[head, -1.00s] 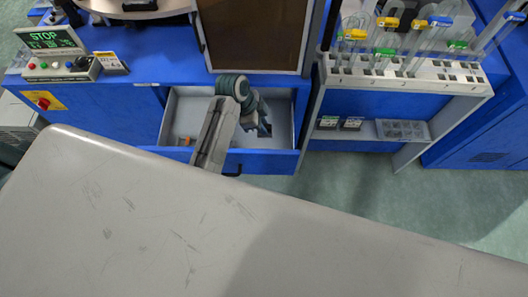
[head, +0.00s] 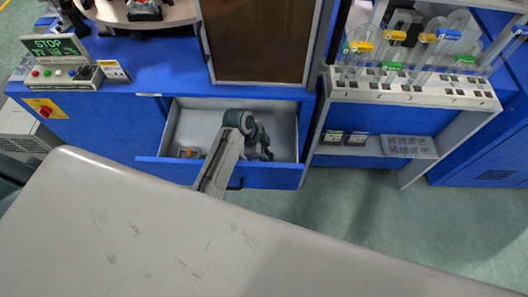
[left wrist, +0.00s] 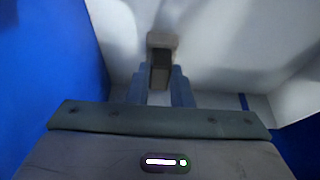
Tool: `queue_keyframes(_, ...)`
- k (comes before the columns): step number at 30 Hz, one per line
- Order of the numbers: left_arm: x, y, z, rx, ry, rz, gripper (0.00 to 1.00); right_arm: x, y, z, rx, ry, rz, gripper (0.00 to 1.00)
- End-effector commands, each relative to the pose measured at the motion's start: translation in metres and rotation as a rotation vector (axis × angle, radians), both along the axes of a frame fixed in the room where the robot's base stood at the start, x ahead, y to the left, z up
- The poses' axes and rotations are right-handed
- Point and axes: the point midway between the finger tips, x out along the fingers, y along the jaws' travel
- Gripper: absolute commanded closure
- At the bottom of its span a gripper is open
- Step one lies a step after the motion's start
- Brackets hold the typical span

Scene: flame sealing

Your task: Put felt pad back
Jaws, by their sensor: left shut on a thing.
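The open drawer (head: 287,118) of the blue bench has a light grey inside. My left gripper (head: 264,153) reaches down into its right half, partly hidden by my own wrist. In the left wrist view my left gripper (left wrist: 160,80) is shut on a small grey-beige block (left wrist: 162,40), which looks like the felt pad. The pad stands out past the fingertips against the pale drawer inside. I cannot tell whether it touches the drawer floor. My right gripper is not in view.
A small orange item (head: 187,153) lies at the drawer's front left. A rack (head: 410,90) with glass tubes and coloured clips stands at the right. A control box with a STOP display (head: 55,46) is at the left. A large grey surface (head: 200,240) fills the foreground.

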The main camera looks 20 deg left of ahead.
Motion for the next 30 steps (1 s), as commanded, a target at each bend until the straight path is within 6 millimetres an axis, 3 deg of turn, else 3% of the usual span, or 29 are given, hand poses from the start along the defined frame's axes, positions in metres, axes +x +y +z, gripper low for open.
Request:
queue_keyframes(11,0.000,0.000,-0.005,0.000,0.001,0.000,1.00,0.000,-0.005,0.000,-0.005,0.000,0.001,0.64)
queue_keyframes(12,0.000,0.000,-0.006,0.000,0.000,-0.001,0.79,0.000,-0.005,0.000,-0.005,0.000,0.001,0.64)
queue_keyframes(15,0.000,0.000,-0.006,0.000,0.000,-0.001,0.59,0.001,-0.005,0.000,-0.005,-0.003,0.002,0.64)
queue_keyframes(25,0.000,0.000,-0.003,0.000,-0.001,-0.001,0.59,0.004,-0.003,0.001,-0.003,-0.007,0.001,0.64)
queue_keyframes(30,-0.001,0.008,0.016,0.001,-0.005,0.000,0.59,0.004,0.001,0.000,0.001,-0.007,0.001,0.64)
